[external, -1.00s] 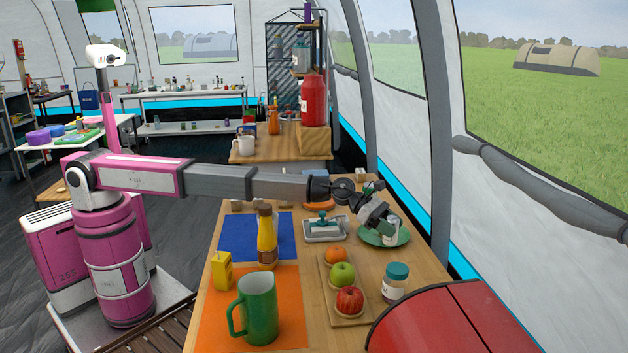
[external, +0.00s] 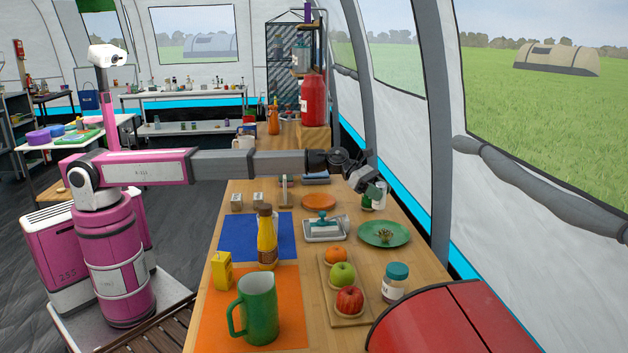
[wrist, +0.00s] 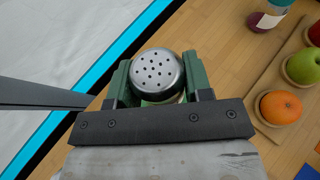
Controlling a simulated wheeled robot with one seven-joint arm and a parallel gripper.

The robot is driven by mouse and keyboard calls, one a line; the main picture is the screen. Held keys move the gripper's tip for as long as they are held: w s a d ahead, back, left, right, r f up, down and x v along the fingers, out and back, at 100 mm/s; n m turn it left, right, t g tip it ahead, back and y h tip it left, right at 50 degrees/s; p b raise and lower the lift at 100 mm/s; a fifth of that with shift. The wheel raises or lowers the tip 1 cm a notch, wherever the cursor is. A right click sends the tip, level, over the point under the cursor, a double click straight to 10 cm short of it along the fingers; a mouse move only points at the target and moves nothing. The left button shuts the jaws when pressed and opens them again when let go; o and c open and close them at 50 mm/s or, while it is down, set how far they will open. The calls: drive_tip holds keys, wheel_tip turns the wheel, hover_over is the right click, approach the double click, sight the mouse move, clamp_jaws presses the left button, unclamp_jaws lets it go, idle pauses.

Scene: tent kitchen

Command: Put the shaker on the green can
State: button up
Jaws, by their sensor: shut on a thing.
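The shaker (wrist: 158,72) has a round silver top with dark holes. It sits between the green fingers of my gripper (wrist: 157,85) in the wrist view, and the gripper is shut on it. In the external view my gripper (external: 374,190) is over the right side of the table, beyond the green plate, with the pale shaker (external: 381,200) partly visible at the fingers. A small green thing (external: 366,202), perhaps the green can, shows just left of the shaker. I cannot tell whether they touch. No can is visible in the wrist view.
The green plate (external: 362,234) with a small item on it lies nearer the camera. A grey tray (external: 325,229), an orange disc (external: 319,201), a board (external: 331,304) with fruit and a teal-lidded jar (external: 395,282) stand around. The tent wall is close on the right.

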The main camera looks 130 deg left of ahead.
drive_tip(key=s+a+r+m+g+h, duration=0.1)
drive_tip(key=s+a+r+m+h, duration=0.3)
drive_tip(key=s+a, duration=0.7)
drive_tip(key=s+a+r+m+h, duration=0.2)
drive_tip(key=s+a+r, duration=0.4)
drive_tip(key=s+a, duration=0.5)
drive_tip(key=w+d+f, duration=0.1)
drive_tip(key=w+f, duration=0.1)
drive_tip(key=w, duration=0.1)
drive_tip(key=w+d+f, duration=0.2)
drive_tip(key=w, duration=0.1)
drive_tip(key=w+d+f, duration=0.1)
drive_tip(key=w+f, duration=0.2)
drive_tip(key=shift+d, duration=0.25)
drive_tip(key=shift+f, duration=2.05)
drive_tip(key=shift+f, duration=0.1)
drive_tip(key=o, duration=1)
drive_tip(key=shift+c, duration=0.2)
